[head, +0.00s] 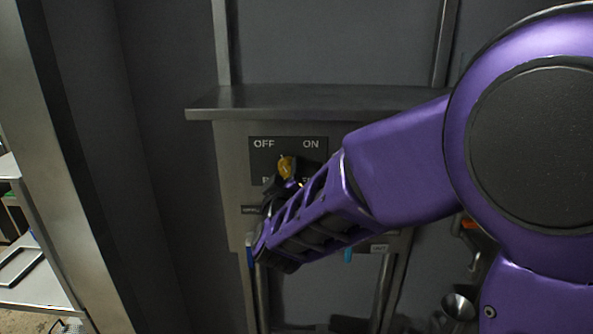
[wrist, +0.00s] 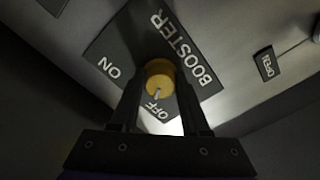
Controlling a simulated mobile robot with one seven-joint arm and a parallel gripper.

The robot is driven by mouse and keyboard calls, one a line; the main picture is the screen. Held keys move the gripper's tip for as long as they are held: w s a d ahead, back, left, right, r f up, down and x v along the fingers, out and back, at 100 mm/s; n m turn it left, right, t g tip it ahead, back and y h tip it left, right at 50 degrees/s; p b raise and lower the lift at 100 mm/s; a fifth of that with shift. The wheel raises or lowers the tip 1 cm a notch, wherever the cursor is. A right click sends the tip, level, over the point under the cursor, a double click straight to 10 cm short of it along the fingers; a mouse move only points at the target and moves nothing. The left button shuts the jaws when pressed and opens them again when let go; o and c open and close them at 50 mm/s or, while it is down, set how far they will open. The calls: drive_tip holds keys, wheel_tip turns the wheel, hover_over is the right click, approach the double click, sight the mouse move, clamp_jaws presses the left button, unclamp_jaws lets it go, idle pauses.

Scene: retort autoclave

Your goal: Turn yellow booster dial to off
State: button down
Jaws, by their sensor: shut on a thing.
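The yellow booster dial (head: 286,166) sits on a dark label plate (head: 316,147) with OFF at its upper left and ON at its upper right. In the wrist view the dial (wrist: 160,76) is round, with a pale pointer mark on its face that points toward the OFF label. My gripper (wrist: 160,92) has one finger on each side of the dial and is shut on it. In the head view my gripper (head: 284,180) and arm cover the lower part of the plate, including most of the BOOSTER label.
A metal ledge (head: 290,101) juts out just above the plate. An OPEN label (wrist: 265,62) is on the panel in the wrist view. A metal frame post (head: 70,180) and shelf (head: 30,275) stand at the left. A blue part (head: 348,255) shows below my arm.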

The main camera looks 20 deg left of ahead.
drive_tip(key=shift+r, duration=0.1)
idle(0.4)
drive_tip(key=shift+c, duration=1.9)
unclamp_jaws()
